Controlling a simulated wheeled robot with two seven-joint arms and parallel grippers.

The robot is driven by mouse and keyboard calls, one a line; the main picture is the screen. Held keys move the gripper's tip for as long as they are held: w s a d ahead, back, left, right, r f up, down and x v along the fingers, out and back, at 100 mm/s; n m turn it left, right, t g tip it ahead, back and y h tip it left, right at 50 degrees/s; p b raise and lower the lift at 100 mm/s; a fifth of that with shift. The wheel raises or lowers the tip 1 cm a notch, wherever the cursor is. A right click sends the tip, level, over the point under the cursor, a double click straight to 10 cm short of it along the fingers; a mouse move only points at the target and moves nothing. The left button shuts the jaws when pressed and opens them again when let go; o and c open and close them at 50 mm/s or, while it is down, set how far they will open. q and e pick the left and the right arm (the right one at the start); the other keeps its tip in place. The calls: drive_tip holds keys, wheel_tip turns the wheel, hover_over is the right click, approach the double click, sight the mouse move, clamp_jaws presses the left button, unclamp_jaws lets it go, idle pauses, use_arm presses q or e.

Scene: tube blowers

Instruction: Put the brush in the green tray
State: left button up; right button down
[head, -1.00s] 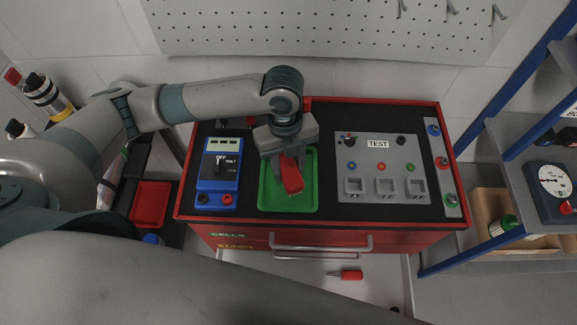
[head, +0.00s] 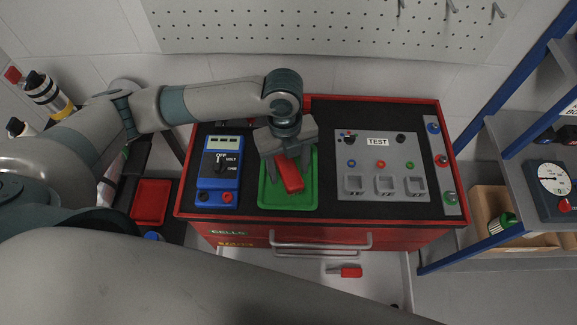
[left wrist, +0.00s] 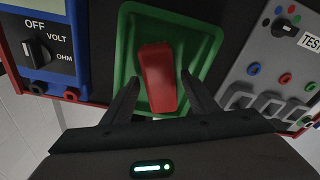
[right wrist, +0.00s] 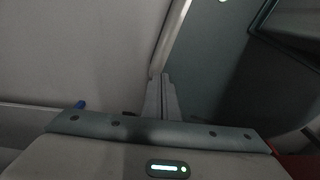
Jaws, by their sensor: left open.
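A red block-like piece (head: 290,174), which I take for the brush, is in the green tray (head: 312,200) on the black top of the red cabinet. No bristles show. In the left wrist view the red piece (left wrist: 158,78) lies over the tray floor (left wrist: 130,45), between my fingers. My left gripper (head: 289,177) is open around it, pointing down, with a finger on each side; in the left wrist view (left wrist: 160,95) gaps show beside the piece. My right gripper (right wrist: 162,92) shows only in the right wrist view, with its fingers together and empty.
A blue multimeter (head: 218,172) is left of the tray and a grey test panel (head: 382,170) is right of it. A red tray (head: 150,202) sits farther left. A small red-handled item (head: 350,272) lies below the cabinet handle. A blue-framed shelf (head: 505,150) stands at the right.

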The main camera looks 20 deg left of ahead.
sight(287, 164)
use_arm(q)
wheel_tip(287, 164, up, 12)
drive_tip(key=w+b, duration=0.1)
drive_tip(key=b, duration=0.2)
drive_tip(key=shift+a, duration=0.45)
idle(0.4)
